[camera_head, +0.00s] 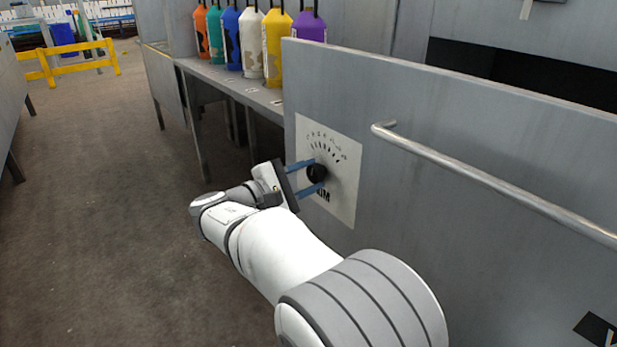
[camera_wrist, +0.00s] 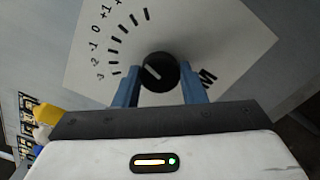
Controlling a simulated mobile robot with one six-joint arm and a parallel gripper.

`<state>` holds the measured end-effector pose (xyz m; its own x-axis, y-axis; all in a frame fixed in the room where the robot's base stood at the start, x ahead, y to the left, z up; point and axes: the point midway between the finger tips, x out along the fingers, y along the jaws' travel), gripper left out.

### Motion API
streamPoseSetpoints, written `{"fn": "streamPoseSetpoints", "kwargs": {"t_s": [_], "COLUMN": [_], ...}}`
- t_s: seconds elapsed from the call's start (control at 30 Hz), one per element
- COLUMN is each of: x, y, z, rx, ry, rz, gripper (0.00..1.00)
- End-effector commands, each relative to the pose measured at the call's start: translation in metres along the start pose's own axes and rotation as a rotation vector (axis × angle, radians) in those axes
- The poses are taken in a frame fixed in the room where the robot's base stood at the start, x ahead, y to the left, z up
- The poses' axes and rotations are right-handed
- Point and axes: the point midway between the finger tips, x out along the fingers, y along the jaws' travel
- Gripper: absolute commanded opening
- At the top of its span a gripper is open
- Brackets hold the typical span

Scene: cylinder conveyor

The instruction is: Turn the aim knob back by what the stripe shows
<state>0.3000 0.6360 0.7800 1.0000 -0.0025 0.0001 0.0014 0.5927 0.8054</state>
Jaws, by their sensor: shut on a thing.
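The aim knob (camera_head: 317,173) is a round black knob on a white dial plate (camera_head: 343,205) on the grey panel. In the wrist view the knob (camera_wrist: 161,72) carries a short white pointer line slanting up and left, toward the middle of the marked scale; the exact tick is hard to tell. Scale labels from -3 to +1 are readable, others are cut off. My gripper (camera_head: 311,175) is shut on the knob, one blue finger on each side; its fingers also show in the wrist view (camera_wrist: 160,90). I cannot make out any stripe.
A metal rail (camera_head: 490,182) sticks out from the panel (camera_head: 430,250) right of the dial. Several coloured bottles, including a yellow one (camera_head: 275,50), stand on a grey shelf (camera_head: 262,98) behind the panel. A yellow barrier (camera_head: 75,70) stands far left. The floor at left is clear.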

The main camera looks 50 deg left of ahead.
Motion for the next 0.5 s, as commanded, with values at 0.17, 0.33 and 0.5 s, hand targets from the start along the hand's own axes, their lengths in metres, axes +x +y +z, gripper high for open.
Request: {"fn": "streamPoseSetpoints", "kwargs": {"t_s": [0.17,0.33,0.5], "x": [0.0004,0.0006,0.0], "y": [-0.0002,-0.0002,-0.0001], "z": [0.0001,0.0002,0.0003], "rx": [-0.001,-0.001,-0.002], "ry": [0.0,-0.001,-0.001], "rz": [-0.001,-0.001,-0.001], "gripper": [0.5,0.59,0.59]}}
